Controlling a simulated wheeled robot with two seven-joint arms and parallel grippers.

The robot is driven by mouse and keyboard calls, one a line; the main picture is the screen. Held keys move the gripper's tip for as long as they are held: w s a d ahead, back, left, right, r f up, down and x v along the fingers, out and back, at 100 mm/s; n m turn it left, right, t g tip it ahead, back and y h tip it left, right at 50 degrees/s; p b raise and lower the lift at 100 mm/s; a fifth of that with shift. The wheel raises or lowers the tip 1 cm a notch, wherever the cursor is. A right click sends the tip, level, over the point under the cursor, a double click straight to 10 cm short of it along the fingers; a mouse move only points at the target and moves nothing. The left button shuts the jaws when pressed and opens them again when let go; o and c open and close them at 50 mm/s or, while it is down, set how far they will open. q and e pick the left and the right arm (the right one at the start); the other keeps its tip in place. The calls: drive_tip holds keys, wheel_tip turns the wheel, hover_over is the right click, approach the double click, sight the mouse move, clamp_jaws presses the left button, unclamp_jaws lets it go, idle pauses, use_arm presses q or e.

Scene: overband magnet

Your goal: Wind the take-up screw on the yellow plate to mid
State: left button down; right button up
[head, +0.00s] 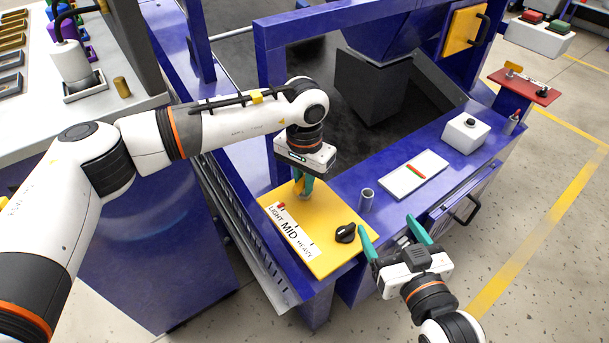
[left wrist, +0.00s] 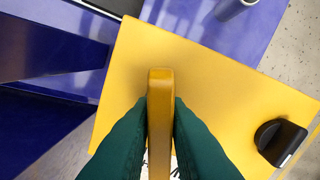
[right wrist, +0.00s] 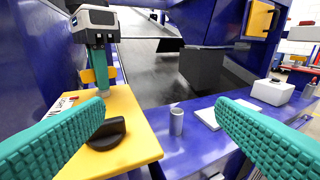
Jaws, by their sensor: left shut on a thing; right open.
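The yellow plate (head: 322,255) lies on the blue frame, with a white strip (head: 290,232) reading LIGHT, MID, HEAVY. A small red marker (head: 281,206) sits at the LIGHT end.
A grey cylinder (head: 367,199) stands on the blue ledge beside the plate. Further along are a white tray (head: 400,185) with a red and green stick and a white box (head: 465,133). A dark belt (head: 320,85) runs behind. A drawer handle (head: 466,209) juts from the front.

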use_arm(q)
drive_tip(key=shift+m+b, duration=0.45)
drive_tip(key=shift+m, duration=0.55)
use_arm(e)
drive_tip(key=shift+w+a+r+t+y, duration=0.1)
drive_tip(key=shift+r+t+y, duration=0.05)
drive_tip(key=shift+r+t, duration=0.4)
drive_tip(key=shift+w+a+r+t+y, duration=0.1)
drive_tip(key=shift+a+r+t+y, duration=0.15)
drive_tip(key=shift+r, duration=0.45)
drive_tip(key=shift+w+r+t+y, duration=0.1)
drive_tip(key=shift+r+t, duration=0.4)
drive_tip(key=shift+r, duration=0.1)
use_arm(q)
drive_tip(key=c, duration=1.3)
unclamp_jaws()
drive_tip(key=shift+r, duration=0.1)
wheel_tip(320, 180, up, 10)
drive_tip(key=shift+r+p, duration=0.15)
drive_tip(key=shift+p, duration=1)
drive_tip(key=shift+r, duration=0.75)
use_arm(e)
drive_tip(key=s+d+f+g+h, duration=0.2)
drive_tip(key=s+f+g, duration=0.1)
drive_tip(key=f+g, duration=0.3)
wheel_tip(320, 180, down, 3)
drive_tip(key=shift+s+d+r+g, duration=0.1)
drive_tip(key=shift+s+d+g, duration=0.05)
drive_tip(key=shift+g, duration=0.15)
